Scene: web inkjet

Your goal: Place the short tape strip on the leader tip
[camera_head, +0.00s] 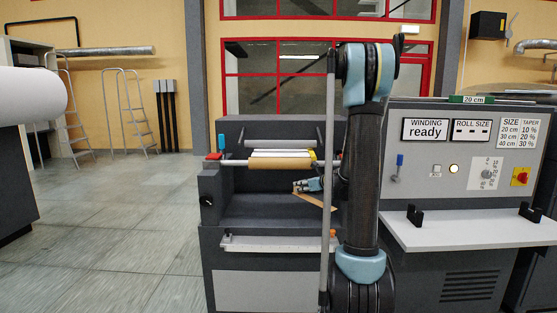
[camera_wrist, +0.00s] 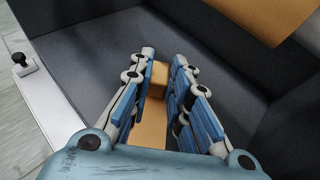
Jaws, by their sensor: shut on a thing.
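My gripper (camera_head: 310,185) is inside the bay of the winding machine, just below and in front of a brown core (camera_head: 278,163). In the wrist view its two blue-padded fingers (camera_wrist: 162,80) are closed around a tan strip (camera_wrist: 150,125). A tan piece (camera_head: 316,201) slants down to the right just below the gripper in the head view. I cannot tell whether the held strip is the short tape or the leader. The leader tip cannot be made out. A broad tan surface, likely the core, shows at the wrist view's top right (camera_wrist: 265,12).
A pale shelf (camera_head: 270,244) crosses the machine's front. The control panel (camera_head: 460,150) reads "WINDING ready". Open floor (camera_head: 110,220) lies to the left.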

